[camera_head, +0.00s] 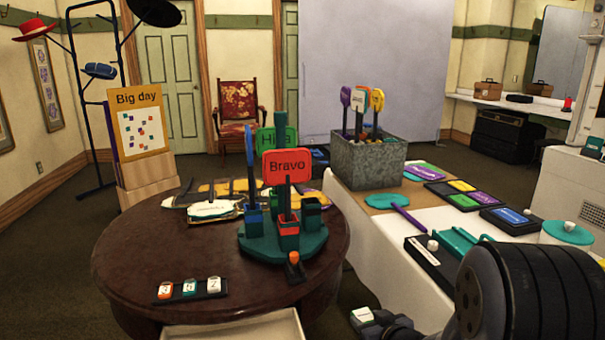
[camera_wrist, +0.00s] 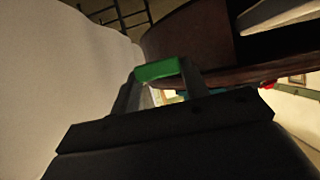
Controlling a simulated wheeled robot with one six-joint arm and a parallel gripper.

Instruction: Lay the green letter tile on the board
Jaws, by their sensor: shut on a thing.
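My gripper (camera_head: 372,321) is low at the bottom of the head view, right of the round table. It is shut on the green letter tile (camera_head: 362,313), whose pale face points up; the letter is too small to read. In the wrist view the tile (camera_wrist: 158,70) spans the two fingertips of my gripper (camera_wrist: 159,78). A dark strip-shaped board (camera_head: 218,288) lies near the front edge of the round table. Three tiles with white faces stand on it: an orange one (camera_head: 165,291), a teal one (camera_head: 189,287) and a purplish one (camera_head: 213,285).
The round table (camera_head: 130,250) also bears a teal stand (camera_head: 255,243) with paddle signs, including red "Bravo" (camera_head: 287,167). A pale open drawer (camera_head: 250,331) juts out at its front. A white-clothed table (camera_head: 375,260) with a grey bin (camera_head: 365,165) stands close on the right.

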